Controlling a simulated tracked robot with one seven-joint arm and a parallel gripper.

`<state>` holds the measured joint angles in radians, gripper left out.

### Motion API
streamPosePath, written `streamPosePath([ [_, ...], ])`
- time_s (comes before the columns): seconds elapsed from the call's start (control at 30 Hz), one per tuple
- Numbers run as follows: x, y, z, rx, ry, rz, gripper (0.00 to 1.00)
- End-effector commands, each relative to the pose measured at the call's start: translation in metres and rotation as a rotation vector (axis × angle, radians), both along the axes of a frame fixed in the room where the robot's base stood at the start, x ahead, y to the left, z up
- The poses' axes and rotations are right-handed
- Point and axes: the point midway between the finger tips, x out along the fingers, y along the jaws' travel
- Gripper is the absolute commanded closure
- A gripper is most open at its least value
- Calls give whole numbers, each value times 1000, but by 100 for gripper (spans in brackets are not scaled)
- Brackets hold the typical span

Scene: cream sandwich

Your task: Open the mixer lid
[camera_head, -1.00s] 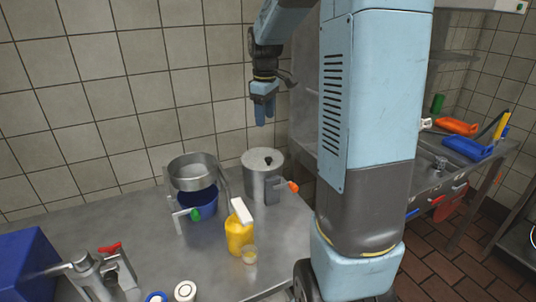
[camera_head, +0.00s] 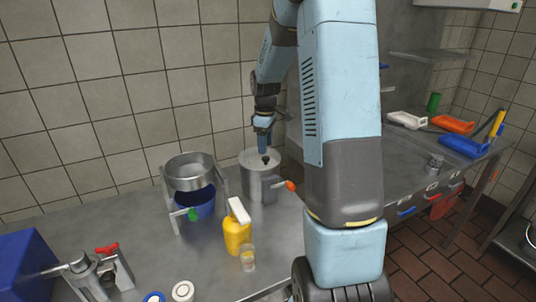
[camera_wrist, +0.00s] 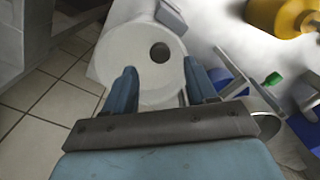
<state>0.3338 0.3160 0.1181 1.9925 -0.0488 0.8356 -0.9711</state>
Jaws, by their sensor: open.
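The mixer is a grey metal cylinder (camera_head: 254,185) with a flat round lid (camera_head: 252,161) on top, which looks shut. A small dark knob (camera_head: 266,161) sits on the lid, and an orange-red handle (camera_head: 291,186) is at the mixer's right side. My gripper (camera_head: 264,151) points down just above the lid, close to the knob. In the wrist view my gripper (camera_wrist: 163,82) is open and empty, its two fingers apart over the near part of the pale lid (camera_wrist: 135,60). The dark knob (camera_wrist: 160,52) shows beyond and between the fingertips; I see no contact.
Left of the mixer, a metal pot on a stand (camera_head: 190,172) sits over a blue bowl (camera_head: 197,206). A yellow bottle (camera_head: 237,238) and a small cup (camera_head: 248,259) stand in front. A blue box (camera_head: 28,262) is at the left. Bare counter (camera_head: 130,225) lies between.

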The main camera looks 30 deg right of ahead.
Motion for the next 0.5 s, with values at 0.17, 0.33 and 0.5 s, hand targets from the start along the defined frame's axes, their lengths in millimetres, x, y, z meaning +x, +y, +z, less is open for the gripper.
streamPosePath([
  [0.17, 0, 0, -28, 0, 3, 0, 43],
  [0.33, 0, -1, -43, 0, 1, 0, 43],
  [0.5, -1, -1, -48, 0, 1, 0, 43],
])
